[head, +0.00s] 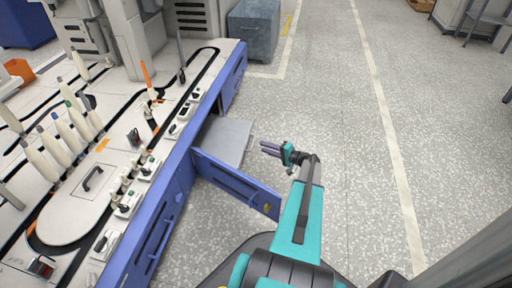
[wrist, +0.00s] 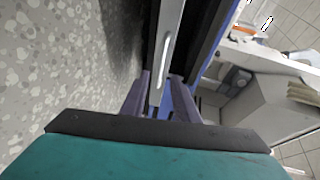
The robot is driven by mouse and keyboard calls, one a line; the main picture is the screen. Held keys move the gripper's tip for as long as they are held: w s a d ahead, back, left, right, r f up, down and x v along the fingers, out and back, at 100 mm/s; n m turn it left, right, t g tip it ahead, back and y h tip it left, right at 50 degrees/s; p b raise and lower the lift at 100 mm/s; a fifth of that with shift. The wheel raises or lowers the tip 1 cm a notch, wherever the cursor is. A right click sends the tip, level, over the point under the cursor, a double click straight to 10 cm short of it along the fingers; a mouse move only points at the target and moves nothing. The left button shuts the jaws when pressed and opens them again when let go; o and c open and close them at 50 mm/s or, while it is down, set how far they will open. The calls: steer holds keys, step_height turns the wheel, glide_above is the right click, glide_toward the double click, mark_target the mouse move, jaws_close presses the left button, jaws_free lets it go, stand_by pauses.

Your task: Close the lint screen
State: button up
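The lint screen appears to be the flat grey panel (head: 228,138) that sticks out of the low opening in the blue machine front. A blue door (head: 236,184) hangs swung open just in front of it, with a dark handle bar and a yellowish latch near its free end. My gripper (head: 262,148) is to the right of the panel, its fingers pointing left toward it. The fingers (wrist: 160,77) show apart in the wrist view, with a pale metal edge (wrist: 170,38) seen beyond and between them. I cannot tell whether they touch it. Nothing is held.
The blue-sided machine (head: 165,195) fills the left, with bobbins and a curved track on top. A grey bin (head: 254,30) stands beyond its far end. Speckled floor (head: 350,130) to the right is clear.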

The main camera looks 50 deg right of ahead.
steer(key=b+x, duration=0.2)
steer(key=x, duration=0.4)
steer(key=shift+w, duration=0.25)
steer(key=shift+c, duration=0.5)
steer(key=shift+f, duration=0.1)
jaws_close()
